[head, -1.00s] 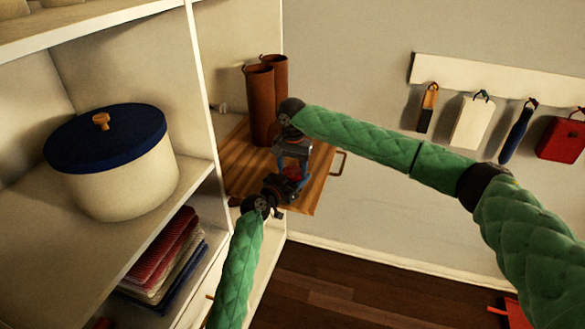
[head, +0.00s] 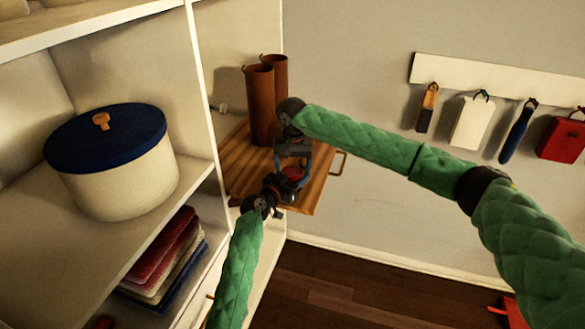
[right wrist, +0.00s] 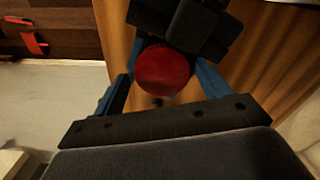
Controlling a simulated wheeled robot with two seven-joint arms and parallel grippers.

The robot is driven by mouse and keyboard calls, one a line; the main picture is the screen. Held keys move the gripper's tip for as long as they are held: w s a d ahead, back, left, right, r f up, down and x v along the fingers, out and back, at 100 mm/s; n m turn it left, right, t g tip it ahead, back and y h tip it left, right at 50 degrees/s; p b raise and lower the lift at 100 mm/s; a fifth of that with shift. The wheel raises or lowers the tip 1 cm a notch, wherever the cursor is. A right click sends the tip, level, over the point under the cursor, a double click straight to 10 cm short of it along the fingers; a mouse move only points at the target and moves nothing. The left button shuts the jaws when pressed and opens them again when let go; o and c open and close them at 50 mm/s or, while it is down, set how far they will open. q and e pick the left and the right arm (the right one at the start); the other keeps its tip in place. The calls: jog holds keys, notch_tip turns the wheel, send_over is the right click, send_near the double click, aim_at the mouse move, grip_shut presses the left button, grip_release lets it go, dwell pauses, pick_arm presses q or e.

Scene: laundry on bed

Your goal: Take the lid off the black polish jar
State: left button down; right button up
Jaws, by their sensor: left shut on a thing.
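A round red lid-like top (right wrist: 164,70), which I take for the polish jar's lid, shows in the right wrist view; it also shows in the head view (head: 293,172). The jar's body is hidden under it and by my left gripper (head: 284,183), which is shut on it from the near side. My right gripper (right wrist: 162,82) comes from above, its blue fingers open on either side of the red top. I cannot tell whether the fingertips touch it. In the head view the right gripper (head: 292,170) is just above the left one.
The wooden tray (head: 245,165) lies under both grippers, with a handle at its right end. Two tall brown boots (head: 260,105) stand behind to the left. A white shelf with a blue-lidded pot (head: 115,185) is at left. Brushes and bags hang on the right wall.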

jog(key=shift+a+r, duration=0.1)
jog(key=shift+a, duration=0.05)
jog(key=shift+s+r, duration=0.1)
jog(key=shift+r, duration=2.15)
jog(key=shift+c, duration=0.3)
jog(key=shift+r+m, duration=1.5)
jog(key=shift+m, duration=0.1)
jog(key=shift+f, duration=3.9)
jog(key=c, duration=1)
jog(key=n, duration=0.3)
